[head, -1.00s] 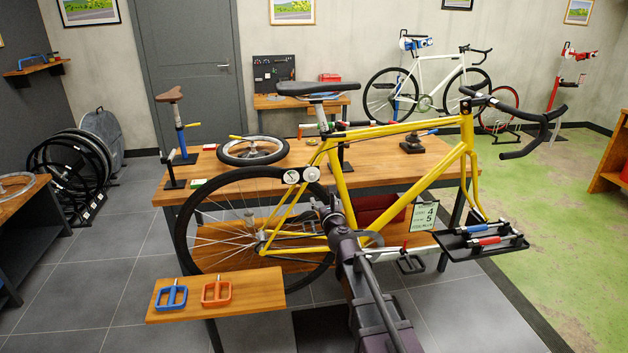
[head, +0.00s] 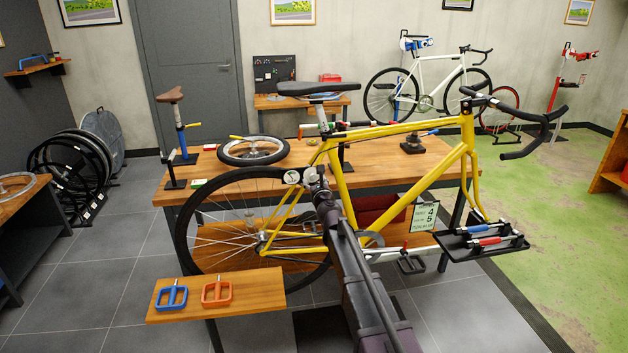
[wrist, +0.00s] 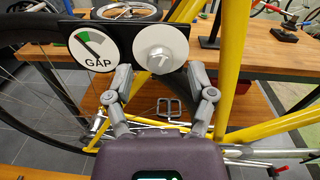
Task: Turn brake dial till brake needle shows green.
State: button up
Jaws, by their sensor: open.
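In the wrist view the brake gauge (wrist: 92,47) is a white round face marked GAP on a black plate. Its dark needle points to the upper left; a green patch lies near the top, to the right of the needle tip. The brake dial (wrist: 161,46) is a pale disc with a raised metal grip in its middle, right of the gauge. My gripper (wrist: 160,76) is open, its fingertips apart at the dial's lower left and lower right. Contact cannot be told. In the head view the gauge (head: 292,176) shows small, and my gripper (head: 318,184) partly covers the dial.
The yellow bicycle (head: 345,180) stands in front of the wooden workbench (head: 385,153). A small wooden shelf (head: 255,285) with a blue pedal (head: 171,295) and an orange pedal (head: 216,291) is at the lower left. A black tray (head: 460,244) is at the right.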

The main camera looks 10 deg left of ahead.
jog(key=shift+x, duration=0.8)
grip_shut()
jog(key=shift+n, duration=0.5)
jog(key=n, duration=0.9)
jog(key=shift+r+n+h+p, duration=0.1)
jog(key=shift+n+h+p, duration=0.2)
jog(key=shift+n+p, duration=0.1)
jog(key=n, duration=0.5)
jog(key=shift+a, duration=0.1)
jog(key=shift+n+h, duration=0.3)
jog(key=shift+n, duration=2.1)
